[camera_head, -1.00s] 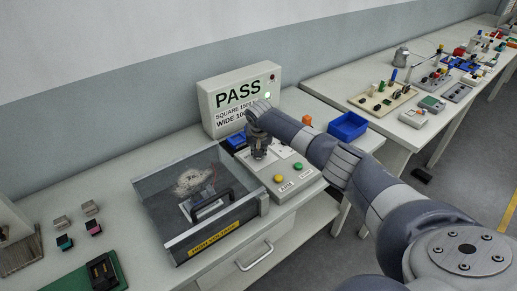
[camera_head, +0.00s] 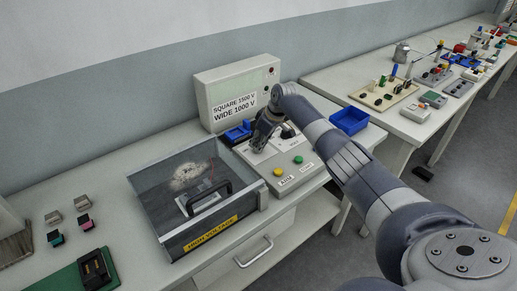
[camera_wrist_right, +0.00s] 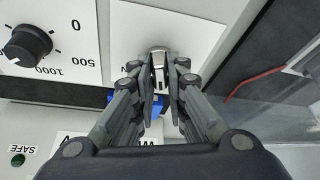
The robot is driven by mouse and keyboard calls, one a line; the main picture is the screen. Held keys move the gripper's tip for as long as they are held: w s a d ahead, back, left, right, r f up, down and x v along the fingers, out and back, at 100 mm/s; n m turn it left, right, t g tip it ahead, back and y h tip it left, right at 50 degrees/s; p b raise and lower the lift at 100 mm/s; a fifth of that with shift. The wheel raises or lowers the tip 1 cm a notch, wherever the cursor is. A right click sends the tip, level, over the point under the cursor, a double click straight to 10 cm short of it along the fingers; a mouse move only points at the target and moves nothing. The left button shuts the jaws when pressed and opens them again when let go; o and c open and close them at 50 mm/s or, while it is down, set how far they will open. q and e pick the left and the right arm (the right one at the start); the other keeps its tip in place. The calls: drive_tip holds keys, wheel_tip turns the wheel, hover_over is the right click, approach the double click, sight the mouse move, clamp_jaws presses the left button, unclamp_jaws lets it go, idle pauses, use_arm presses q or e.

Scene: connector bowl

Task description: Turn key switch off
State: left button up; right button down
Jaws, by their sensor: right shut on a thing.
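The key switch (camera_wrist_right: 158,62) shows in the right wrist view as a silver key standing on a white plate. My right gripper (camera_wrist_right: 159,88) is shut on it, with one finger on each side. In the head view, my right gripper (camera_head: 257,146) reaches down onto the grey control box (camera_head: 300,172) and hides the key there. My left gripper is not in view.
A black knob (camera_wrist_right: 27,45) sits beside the key. The clear-lidded high-voltage case (camera_head: 200,241) stands to the left in the head view, and the display box (camera_head: 240,72) behind. A blue bin (camera_head: 348,122) stands to the right.

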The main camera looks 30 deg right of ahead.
drive_tip(key=n+b, duration=0.2)
drive_tip(key=b, duration=0.1)
drive_tip(key=n+g+y+b, duration=0.1)
drive_tip(key=n+b, duration=0.1)
drive_tip(key=b, duration=0.1)
drive_tip(key=shift+f, duration=0.35)
drive_tip(key=shift+r+n+y+b, duration=0.15)
drive_tip(key=shift+n+y+b, duration=0.15)
drive_tip(key=shift+n+b, duration=0.65)
drive_tip(key=c, duration=1.6)
unclamp_jaws()
drive_tip(key=shift+w, duration=0.1)
